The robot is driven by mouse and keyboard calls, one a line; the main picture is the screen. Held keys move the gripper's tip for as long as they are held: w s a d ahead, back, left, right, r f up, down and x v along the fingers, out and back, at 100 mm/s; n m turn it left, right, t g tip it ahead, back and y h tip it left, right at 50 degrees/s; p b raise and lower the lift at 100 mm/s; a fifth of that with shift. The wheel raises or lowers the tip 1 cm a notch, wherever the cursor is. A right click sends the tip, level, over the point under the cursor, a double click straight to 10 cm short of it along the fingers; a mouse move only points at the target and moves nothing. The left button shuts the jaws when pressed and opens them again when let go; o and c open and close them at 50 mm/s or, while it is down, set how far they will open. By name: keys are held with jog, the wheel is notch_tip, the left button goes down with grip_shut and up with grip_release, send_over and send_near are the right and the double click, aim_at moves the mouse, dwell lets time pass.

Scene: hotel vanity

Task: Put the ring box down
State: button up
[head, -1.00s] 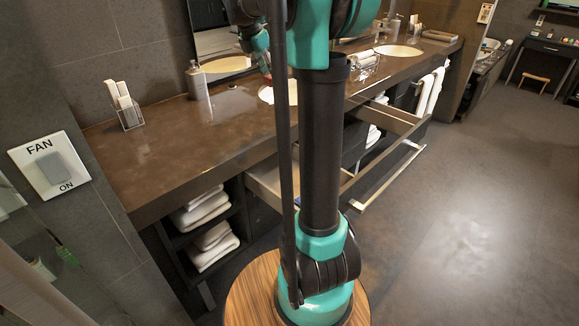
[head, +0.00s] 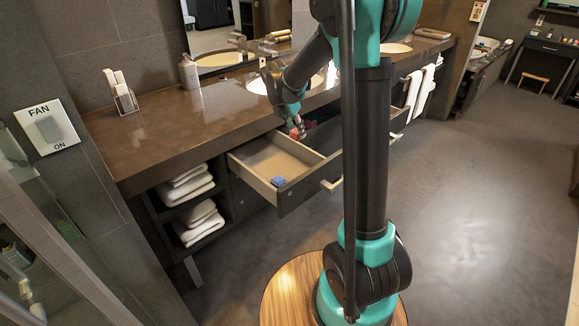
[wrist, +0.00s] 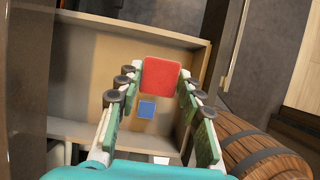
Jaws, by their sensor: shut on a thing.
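A red box (wrist: 160,78), which I take to be the ring box, is held between the fingertips of my gripper (wrist: 158,82) in the wrist view. In the head view my gripper (head: 297,129) is above the open drawer, near its inner right side, and a small part of the red box (head: 294,134) shows there. The drawer (head: 262,157) is pulled out from under the counter, and its pale inside (wrist: 88,80) fills much of the wrist view. A small blue box (head: 278,181) lies in the drawer near its front; it also shows below the red box in the wrist view (wrist: 147,109).
The brown counter (head: 190,115) runs above the drawer and carries a soap dispenser (head: 189,72), a holder with white items (head: 121,94) and sinks. Folded towels (head: 187,185) fill the shelves at left. Most of the drawer floor is bare.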

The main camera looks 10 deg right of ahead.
notch_tip(320, 180, down, 17)
jog(key=shift+f, duration=0.1)
dwell(0.4)
jog(key=shift+f, duration=0.1)
jog(key=o, duration=1)
jog(key=shift+o, duration=0.2)
jog(key=v, duration=1.2)
jog(key=s+d+m+y, duration=0.2)
jog(key=s+d+m, duration=0.2)
jog(key=s+m, duration=0.8)
jog(key=s+d+m+t+y, duration=0.1)
jog(key=s+d+m, duration=0.3)
jog(key=s+m, duration=0.9)
jog(key=s, duration=0.2)
jog(key=shift+s+f+y, duration=0.3)
jog(key=shift+s+y, duration=0.05)
jog(key=shift+y, duration=0.05)
